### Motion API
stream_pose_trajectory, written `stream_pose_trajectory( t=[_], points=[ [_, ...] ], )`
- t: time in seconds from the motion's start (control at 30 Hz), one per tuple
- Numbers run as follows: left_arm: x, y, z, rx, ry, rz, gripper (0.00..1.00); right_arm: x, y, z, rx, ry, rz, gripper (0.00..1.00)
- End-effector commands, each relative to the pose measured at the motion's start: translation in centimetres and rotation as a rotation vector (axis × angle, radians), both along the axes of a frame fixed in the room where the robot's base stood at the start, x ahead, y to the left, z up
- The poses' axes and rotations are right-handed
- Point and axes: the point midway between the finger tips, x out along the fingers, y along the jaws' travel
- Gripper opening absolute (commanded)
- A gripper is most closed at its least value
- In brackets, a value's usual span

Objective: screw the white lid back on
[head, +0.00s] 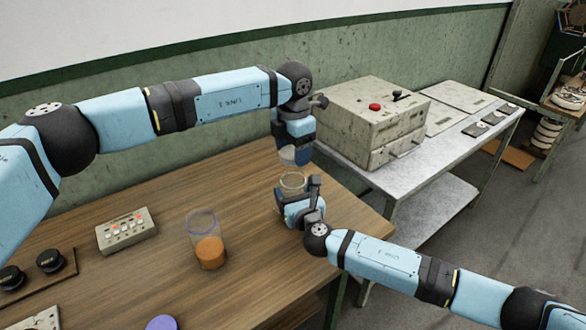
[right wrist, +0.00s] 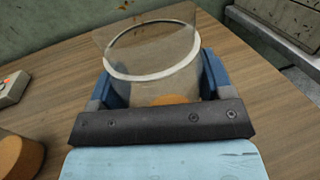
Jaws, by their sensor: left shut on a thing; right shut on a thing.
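A clear jar (head: 292,181) with a pale rim stands upright near the table's far right edge. It also shows in the right wrist view (right wrist: 152,62), with its mouth open and something orange low inside. My right gripper (head: 290,200) is shut around the jar's sides, one finger on each side. My left gripper (head: 296,157) points down above the jar, shut on the white lid (head: 287,155). The lid is partly hidden by the fingers. It appears apart from the jar, with a small gap below it. Whether it is centred over the mouth is hard to tell.
A second clear jar (head: 203,239) with a purplish rim and orange contents stands to the left. A purple lid (head: 162,323) lies at the front edge. A button box (head: 126,231) and black knobs (head: 50,261) are farther left. A metal bench (head: 420,156) carries a large machine (head: 370,115).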

Motion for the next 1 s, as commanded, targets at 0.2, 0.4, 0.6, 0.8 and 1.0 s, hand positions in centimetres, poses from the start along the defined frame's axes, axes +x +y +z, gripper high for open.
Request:
stream_pose_trajectory(
  t=[0.2,0.4,0.6,0.8,1.0],
  points=[
    [0.0,0.0,-3.0,-0.001,0.003,0.000,0.45,0.0,0.0,0.0,0.000,0.000,0.000,0.31],
    [0.0,0.0,-3.0,-0.001,0.002,0.000,0.45,0.0,0.0,0.0,0.000,0.000,0.000,0.31],
    [0.0,0.0,-3.0,0.000,0.002,0.000,0.45,0.0,0.0,0.0,0.000,0.000,0.000,0.31],
    [0.0,0.0,-3.4,0.000,0.002,-0.001,0.45,0.0,0.0,0.0,0.000,0.000,0.000,0.31],
    [0.0,0.0,-4.5,0.000,0.002,-0.001,0.45,0.0,0.0,0.0,0.000,0.000,0.000,0.31]
  ],
)
